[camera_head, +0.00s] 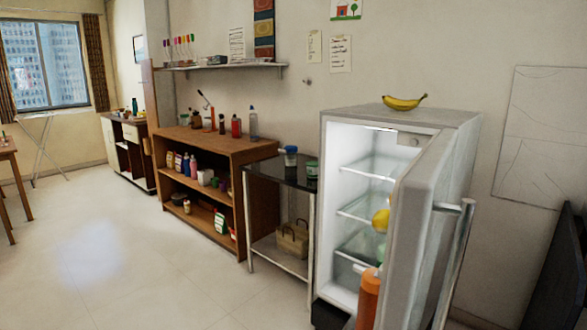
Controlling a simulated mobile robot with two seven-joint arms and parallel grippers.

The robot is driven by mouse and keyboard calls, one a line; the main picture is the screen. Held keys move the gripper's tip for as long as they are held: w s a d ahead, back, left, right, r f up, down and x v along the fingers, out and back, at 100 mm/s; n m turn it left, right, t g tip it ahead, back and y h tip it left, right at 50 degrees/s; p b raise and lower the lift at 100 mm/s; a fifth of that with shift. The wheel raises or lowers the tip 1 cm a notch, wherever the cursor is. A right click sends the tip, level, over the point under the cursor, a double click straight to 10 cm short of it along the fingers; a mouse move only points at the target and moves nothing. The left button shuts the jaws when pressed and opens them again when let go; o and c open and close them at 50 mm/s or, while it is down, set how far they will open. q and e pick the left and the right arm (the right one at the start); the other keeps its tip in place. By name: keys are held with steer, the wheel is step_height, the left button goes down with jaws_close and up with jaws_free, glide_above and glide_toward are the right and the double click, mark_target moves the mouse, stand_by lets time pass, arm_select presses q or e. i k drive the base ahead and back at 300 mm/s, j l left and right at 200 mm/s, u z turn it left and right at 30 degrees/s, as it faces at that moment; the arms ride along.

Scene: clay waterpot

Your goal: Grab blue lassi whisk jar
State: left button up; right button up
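A small clear jar with a blue lid (291,157) stands upright on the black top of a small side table (262,173), left of the open fridge. It may be the blue lassi whisk jar; it is too small to tell what is inside it. A green-lidded container (312,170) stands to its right, close to the fridge. Neither of my grippers is in view.
A wooden shelf (205,150) with several bottles stands left of the side table. The pale floor (130,250) at front left is clear.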

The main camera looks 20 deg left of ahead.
mark_target(291, 154)
steer(key=i+j+u, duration=0.2)
steer(key=j, duration=0.2)
steer(key=j+u, duration=0.2)
steer(key=j, duration=0.2)
steer(key=i+j+u, duration=0.45)
steer(key=j, duration=0.2)
steer(key=i+j+u, duration=0.2)
steer(key=i+j, duration=0.15)
steer(key=i+j+u, duration=0.2)
steer(key=i, duration=0.4)
steer(key=i+z, duration=0.3)
steer(key=i, duration=0.35)
steer(key=i+j+z, duration=0.25)
steer(key=i, duration=0.35)
steer(key=i+l, duration=0.05)
steer(key=l, duration=0.05)
